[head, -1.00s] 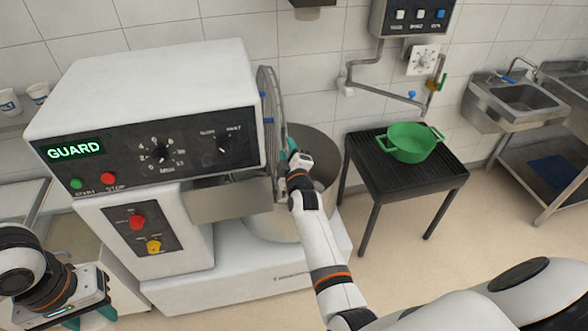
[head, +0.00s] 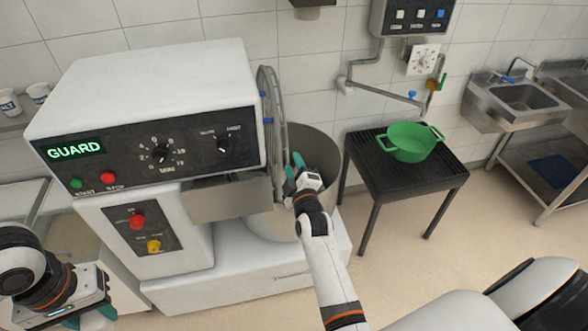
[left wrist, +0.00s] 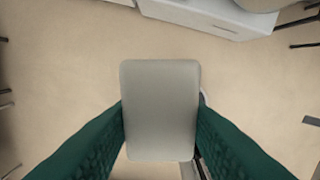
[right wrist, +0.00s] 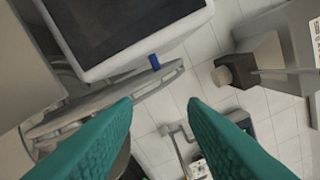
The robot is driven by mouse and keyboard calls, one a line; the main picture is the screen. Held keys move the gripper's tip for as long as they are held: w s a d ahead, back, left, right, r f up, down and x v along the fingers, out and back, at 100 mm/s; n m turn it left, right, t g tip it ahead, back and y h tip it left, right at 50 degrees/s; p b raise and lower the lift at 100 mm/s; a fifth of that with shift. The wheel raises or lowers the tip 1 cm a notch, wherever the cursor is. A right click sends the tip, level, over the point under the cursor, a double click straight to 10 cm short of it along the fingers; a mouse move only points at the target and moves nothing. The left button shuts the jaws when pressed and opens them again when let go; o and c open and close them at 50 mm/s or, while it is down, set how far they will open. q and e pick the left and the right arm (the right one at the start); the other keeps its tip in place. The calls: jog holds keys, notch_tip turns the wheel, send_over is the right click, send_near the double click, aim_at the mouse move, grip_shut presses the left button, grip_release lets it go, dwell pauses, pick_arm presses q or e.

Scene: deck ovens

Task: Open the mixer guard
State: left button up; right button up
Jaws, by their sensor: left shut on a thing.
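The white mixer (head: 150,90) stands at the left with a display reading GUARD. Its guard (head: 273,110), a curved metal rim with blue bits, stands upright and edge-on at the right side of the mixer head, by the steel bowl (head: 318,143). The guard rim also crosses the right wrist view (right wrist: 110,98). My right gripper (head: 294,176) is over the bowl, just right of the guard. Its fingers are apart with nothing between them. My left gripper (head: 90,316) is at the lower left, shut on a grey rounded slab (left wrist: 160,110).
A green pot (head: 410,145) sits on a black slatted stand (head: 375,175) right of the mixer. A steel sink (head: 525,100) is farther right. Pipes and a control box (head: 412,15) are on the tiled wall. Open floor lies in front of the stand.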

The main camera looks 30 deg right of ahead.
jog(key=shift+s+a+f, duration=0.1)
jog(key=shift+s+a, duration=0.2)
jog(key=shift+s, duration=0.1)
jog(key=shift+f, duration=0.1)
dwell(0.3)
